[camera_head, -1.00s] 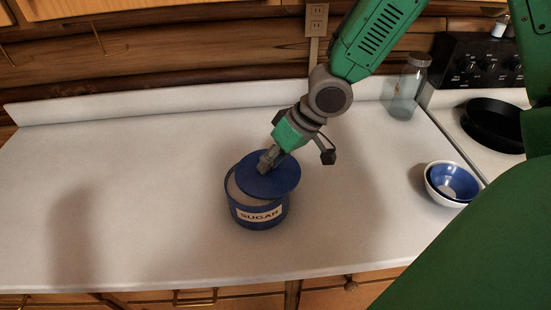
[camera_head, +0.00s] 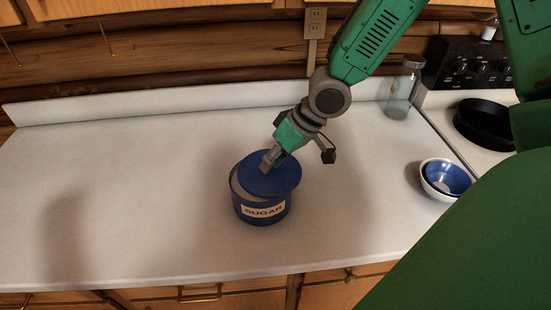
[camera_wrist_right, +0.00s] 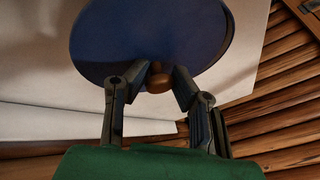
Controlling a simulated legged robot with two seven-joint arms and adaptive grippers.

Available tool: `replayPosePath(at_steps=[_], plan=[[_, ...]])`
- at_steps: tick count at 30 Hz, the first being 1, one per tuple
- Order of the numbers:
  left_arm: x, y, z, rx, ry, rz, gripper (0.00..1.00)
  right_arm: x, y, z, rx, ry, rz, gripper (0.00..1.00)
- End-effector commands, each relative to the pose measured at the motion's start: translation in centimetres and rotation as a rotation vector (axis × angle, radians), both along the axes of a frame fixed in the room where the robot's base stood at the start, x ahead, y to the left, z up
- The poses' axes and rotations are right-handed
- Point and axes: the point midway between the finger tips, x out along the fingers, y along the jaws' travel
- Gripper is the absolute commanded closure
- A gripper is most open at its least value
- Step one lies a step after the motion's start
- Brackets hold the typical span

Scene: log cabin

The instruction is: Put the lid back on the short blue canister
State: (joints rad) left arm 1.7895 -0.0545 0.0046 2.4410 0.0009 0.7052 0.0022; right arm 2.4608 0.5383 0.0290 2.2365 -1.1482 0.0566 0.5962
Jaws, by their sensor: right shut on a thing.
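The short blue canister (camera_head: 262,211) with a "SUGAR" label stands upright on the white counter in the head view. Its blue lid (camera_head: 282,180) is over the canister's top, set off toward the back right, so a strip of the pale opening shows at the left. I cannot tell whether the lid touches the rim. My right gripper (camera_head: 269,163) is shut on the lid's knob from above. In the right wrist view the gripper (camera_wrist_right: 154,76) has its fingers around the brown knob (camera_wrist_right: 158,83) of the lid (camera_wrist_right: 150,35). My left gripper is not in view.
The white counter (camera_head: 140,190) is clear to the left of the canister. A glass jar (camera_head: 400,92) stands at the back right. Blue and white bowls (camera_head: 446,178) sit at the right, beside the stove with a black pan (camera_head: 486,122).

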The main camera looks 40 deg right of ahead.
Motion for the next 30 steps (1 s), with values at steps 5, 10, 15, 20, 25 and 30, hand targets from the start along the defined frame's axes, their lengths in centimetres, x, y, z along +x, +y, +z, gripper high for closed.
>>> replayPosePath(at_steps=[5, 10, 15, 20, 25, 30], plan=[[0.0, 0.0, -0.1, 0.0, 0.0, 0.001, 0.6, -0.5, -0.4, -0.5, 0.008, 0.009, 0.002, 1.0], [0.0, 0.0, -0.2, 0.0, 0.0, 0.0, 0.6, -0.5, -0.5, -0.6, 0.011, 0.008, 0.001, 1.0], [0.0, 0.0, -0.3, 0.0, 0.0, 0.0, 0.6, -0.4, -0.2, -0.5, 0.009, 0.008, 0.0, 1.0], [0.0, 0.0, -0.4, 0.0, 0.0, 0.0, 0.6, -0.3, 0.3, -0.4, 0.004, 0.008, 0.001, 1.0], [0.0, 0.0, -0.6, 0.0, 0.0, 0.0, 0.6, -0.2, 0.7, -0.3, 0.007, 0.008, 0.0, 1.0], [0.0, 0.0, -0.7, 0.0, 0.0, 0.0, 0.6, -0.2, 1.2, -0.2, 0.008, 0.007, 0.002, 1.0]])
